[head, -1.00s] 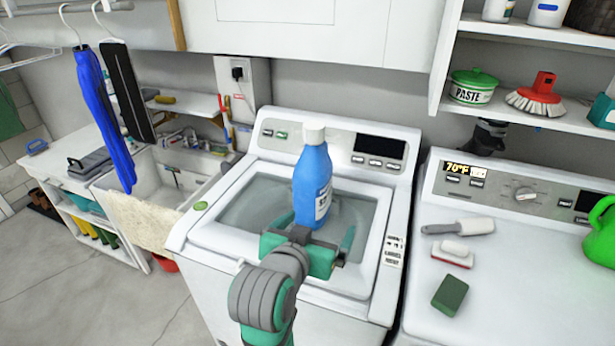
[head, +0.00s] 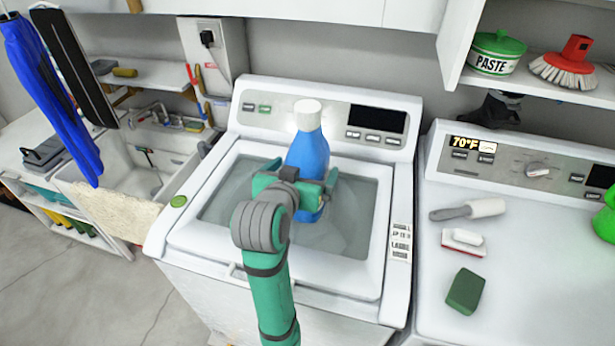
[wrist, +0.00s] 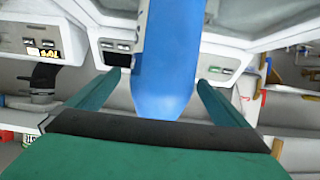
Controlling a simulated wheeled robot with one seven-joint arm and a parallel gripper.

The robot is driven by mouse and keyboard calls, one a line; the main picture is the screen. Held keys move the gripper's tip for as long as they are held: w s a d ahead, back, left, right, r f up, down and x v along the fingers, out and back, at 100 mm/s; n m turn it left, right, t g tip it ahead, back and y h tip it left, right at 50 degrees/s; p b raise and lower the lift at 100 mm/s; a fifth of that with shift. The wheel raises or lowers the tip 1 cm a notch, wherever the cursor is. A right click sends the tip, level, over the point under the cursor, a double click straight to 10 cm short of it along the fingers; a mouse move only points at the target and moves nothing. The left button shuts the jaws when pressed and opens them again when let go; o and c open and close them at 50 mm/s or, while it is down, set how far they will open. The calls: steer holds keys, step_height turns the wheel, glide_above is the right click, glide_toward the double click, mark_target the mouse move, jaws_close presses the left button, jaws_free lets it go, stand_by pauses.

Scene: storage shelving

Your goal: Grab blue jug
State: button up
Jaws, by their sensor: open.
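The blue jug (head: 308,153) with a white cap stands upright on the glass lid of the top-loading washer (head: 190,220). My gripper (head: 298,182) is open at the jug's near side, with one finger to its left and one to its right. My gripper hides the jug's lower front. In the wrist view the jug (wrist: 167,70) appears upside down between the two open fingers (wrist: 165,95), with a visible gap on each side.
To the right, a second machine (head: 400,330) carries a brush (head: 470,209), a white-and-red block (head: 463,241) and a green sponge (head: 465,291). A shelf with a paste tin (head: 495,53) hangs at upper right. A sink (head: 140,170) stands at left.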

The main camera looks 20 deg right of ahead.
steer(key=x, duration=0.5)
steer(key=shift+w+f, duration=0.1)
steer(key=shift+f, duration=0.2)
steer(key=shift+c, duration=0.3)
steer(key=c, duration=2)
steer(key=shift+r, duration=0.2)
steer(key=shift+c, duration=0.6)
steer(key=shift+r, duration=0.1)
